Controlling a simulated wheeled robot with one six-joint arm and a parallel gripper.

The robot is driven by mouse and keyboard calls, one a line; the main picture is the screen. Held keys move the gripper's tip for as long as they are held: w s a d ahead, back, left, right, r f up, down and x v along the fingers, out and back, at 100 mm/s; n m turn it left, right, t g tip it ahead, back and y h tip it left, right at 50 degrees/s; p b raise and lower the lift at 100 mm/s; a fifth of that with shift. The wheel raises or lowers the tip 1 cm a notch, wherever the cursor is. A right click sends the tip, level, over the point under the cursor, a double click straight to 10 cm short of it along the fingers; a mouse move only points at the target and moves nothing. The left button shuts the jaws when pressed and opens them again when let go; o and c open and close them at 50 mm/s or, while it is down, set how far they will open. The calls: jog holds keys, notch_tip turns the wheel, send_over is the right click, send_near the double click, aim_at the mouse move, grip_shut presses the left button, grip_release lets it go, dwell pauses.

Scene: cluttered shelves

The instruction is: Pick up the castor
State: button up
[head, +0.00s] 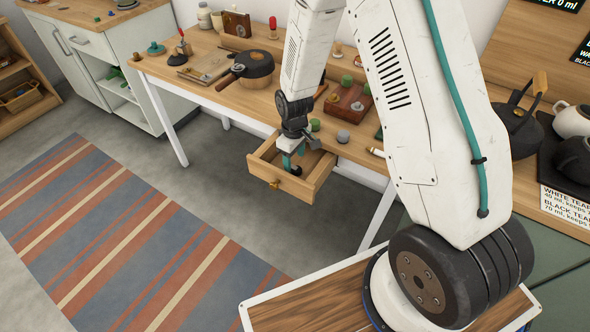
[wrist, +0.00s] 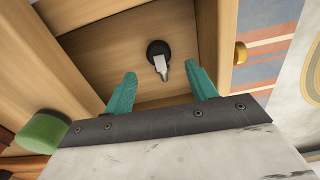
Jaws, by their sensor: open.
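The castor (wrist: 158,52) lies on the floor of an open wooden drawer (head: 315,179). It has a round black part and a pale metal bracket with a small stem. My gripper (wrist: 157,88) is open and empty. In the wrist view its two teal fingers stand apart, with the castor beyond the tips and between their lines. In the head view my gripper (head: 293,165) points down into the drawer, and the castor cannot be made out there. The drawer's brass knob (wrist: 240,53) shows at the right in the wrist view.
The drawer walls stand close around my gripper. The wooden table (head: 213,96) above holds a black-lidded pot (head: 253,66), a wooden box (head: 346,103) and small green and grey pieces. A green cylinder (wrist: 42,131) is near my gripper's left side.

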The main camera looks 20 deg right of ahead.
aim_at(296, 168)
jog(key=f, duration=0.4)
jog(key=shift+s+d+f, duration=0.2)
jog(key=shift+s, duration=0.1)
jog(key=c, duration=1.1)
jog(key=shift+r, duration=0.15)
